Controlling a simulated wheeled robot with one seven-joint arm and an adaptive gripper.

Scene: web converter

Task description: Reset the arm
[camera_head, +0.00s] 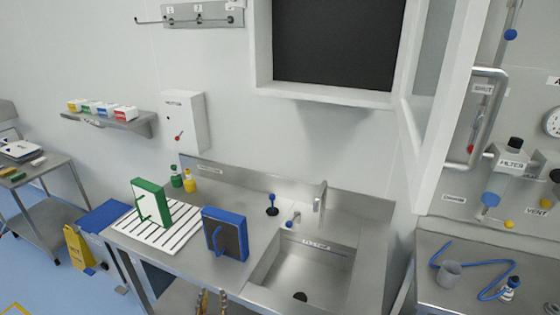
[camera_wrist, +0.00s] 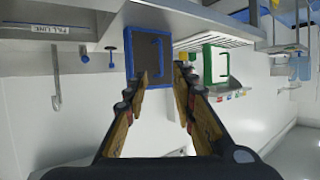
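My gripper (camera_wrist: 162,74) is open, its two yellow-brown fingers spread with nothing gripped between them. In the head view only the tips of my gripper (camera_head: 211,299) show at the bottom edge, by the front of the counter. A blue-framed dark block with a handle (camera_head: 225,234) stands on the steel counter beyond the fingers. In the upside-down wrist view the blue-framed block (camera_wrist: 128,52) appears behind the fingertips, apparently apart from them. A green-framed block with a handle (camera_head: 151,203) stands on a white slatted rack (camera_head: 141,231).
A sink (camera_head: 300,272) with a tap (camera_head: 319,197) lies to the right. Green and yellow bottles (camera_head: 189,181) stand behind the rack. An open cabinet door (camera_head: 445,100) juts out above right. A side counter (camera_head: 460,296) holds a cup and blue tubing. A trolley (camera_head: 45,205) stands left.

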